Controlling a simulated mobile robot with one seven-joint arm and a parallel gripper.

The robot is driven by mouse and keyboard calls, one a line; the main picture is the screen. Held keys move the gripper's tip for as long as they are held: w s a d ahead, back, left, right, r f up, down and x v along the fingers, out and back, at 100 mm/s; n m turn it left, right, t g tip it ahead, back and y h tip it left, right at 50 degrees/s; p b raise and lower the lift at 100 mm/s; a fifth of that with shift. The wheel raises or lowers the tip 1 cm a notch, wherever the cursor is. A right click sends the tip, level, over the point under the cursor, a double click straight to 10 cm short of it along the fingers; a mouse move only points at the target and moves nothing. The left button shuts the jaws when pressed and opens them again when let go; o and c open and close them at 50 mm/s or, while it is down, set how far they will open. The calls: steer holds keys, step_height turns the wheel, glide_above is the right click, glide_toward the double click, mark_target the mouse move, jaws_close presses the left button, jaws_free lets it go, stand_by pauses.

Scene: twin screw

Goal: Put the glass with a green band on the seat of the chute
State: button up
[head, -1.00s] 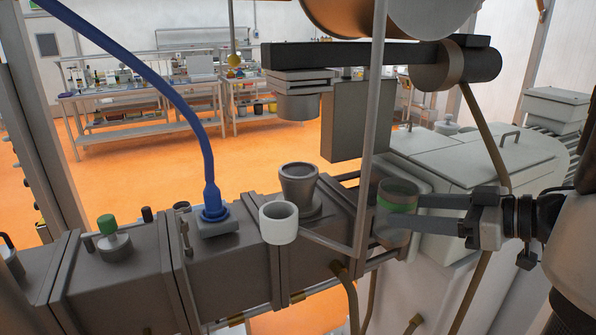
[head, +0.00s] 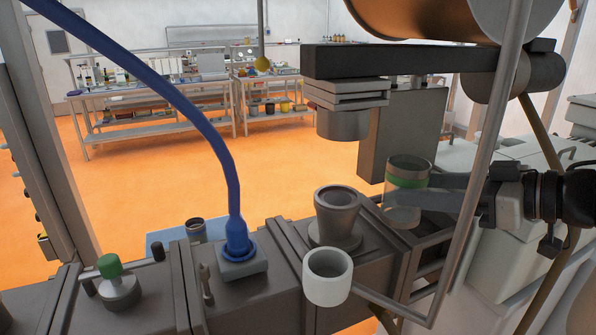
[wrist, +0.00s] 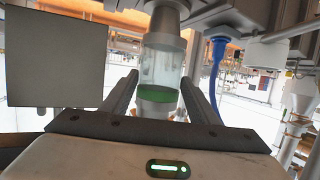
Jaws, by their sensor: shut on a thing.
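The clear glass (head: 405,170) with a green band is held upright in my gripper (head: 424,197), whose two fingers close around its sides. In the wrist view the glass (wrist: 160,68) stands between the fingers, its green band near my palm. A grey flared chute mouth (head: 337,212) stands on the dark machine body, to the left of and a little lower than the glass, with a gap between them. Its opening shows dark and empty from here.
A white cup (head: 327,277) on a thin arm sits in front of the chute. A slanting grey pole (head: 484,150) crosses before my gripper. A grey block (head: 400,125) and a round nozzle (head: 343,123) hang above. A blue hose (head: 233,190) rises at the left.

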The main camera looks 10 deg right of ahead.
steer(key=w+a, duration=0.6)
steer(key=w, duration=0.1)
steer(key=w+a, duration=0.3)
steer(key=w, duration=0.1)
steer(key=shift+a+f, duration=0.1)
steer(key=shift+a, duration=0.05)
steer(key=shift+s+f, duration=0.1)
steer(key=shift+f, duration=0.55)
steer(key=shift+f, duration=0.1)
steer(key=o, duration=1.3)
steer(key=shift+s, duration=0.1)
